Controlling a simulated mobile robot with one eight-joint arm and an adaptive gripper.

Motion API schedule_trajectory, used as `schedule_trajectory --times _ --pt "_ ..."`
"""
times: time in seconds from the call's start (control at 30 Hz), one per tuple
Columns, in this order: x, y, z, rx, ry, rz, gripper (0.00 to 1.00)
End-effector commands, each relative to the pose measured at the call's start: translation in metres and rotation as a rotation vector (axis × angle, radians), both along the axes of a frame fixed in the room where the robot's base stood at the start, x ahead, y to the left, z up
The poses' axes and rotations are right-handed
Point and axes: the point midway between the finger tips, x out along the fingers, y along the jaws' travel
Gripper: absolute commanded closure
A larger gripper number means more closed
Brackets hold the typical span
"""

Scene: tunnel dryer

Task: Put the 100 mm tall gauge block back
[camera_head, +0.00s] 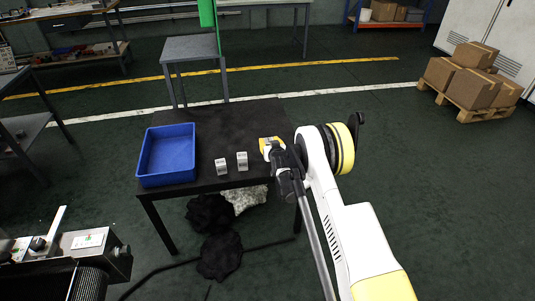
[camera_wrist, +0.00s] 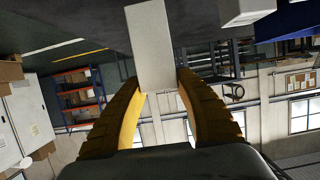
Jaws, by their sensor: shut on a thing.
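My gripper (camera_head: 270,147) is at the right part of the black table, to the right of two small pale grey blocks. In the wrist view its two yellow-and-black fingers (camera_wrist: 159,82) are shut on a long pale grey block (camera_wrist: 153,45), one on each side. Most of that block is hidden in the head view. A left block (camera_head: 221,166) and a right block (camera_head: 242,161) stand apart on the table, both with dark markings. I cannot read any size on the blocks. One of the standing blocks (camera_wrist: 245,10) also shows at the wrist view's top edge.
The black table (camera_head: 225,117) has free room behind the blocks. An open, empty blue bin (camera_head: 167,154) sits at its left; blue also shows in the wrist view (camera_wrist: 297,20). Dark bundles (camera_head: 220,255) lie beneath the table. A grey stand (camera_head: 190,48) is behind it.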

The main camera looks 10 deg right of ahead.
Motion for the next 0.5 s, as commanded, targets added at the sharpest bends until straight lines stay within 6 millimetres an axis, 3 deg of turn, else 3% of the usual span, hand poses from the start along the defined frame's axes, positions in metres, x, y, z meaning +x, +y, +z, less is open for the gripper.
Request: schedule_trajectory --times 0.17,0.4,0.5 --pt "0.004 0.007 -0.007 0.0 -0.002 -0.001 1.0" --pt "0.004 0.007 -0.041 0.0 -0.001 -0.001 1.0" --pt "0.004 0.007 -0.046 0.0 -0.001 -0.001 1.0"
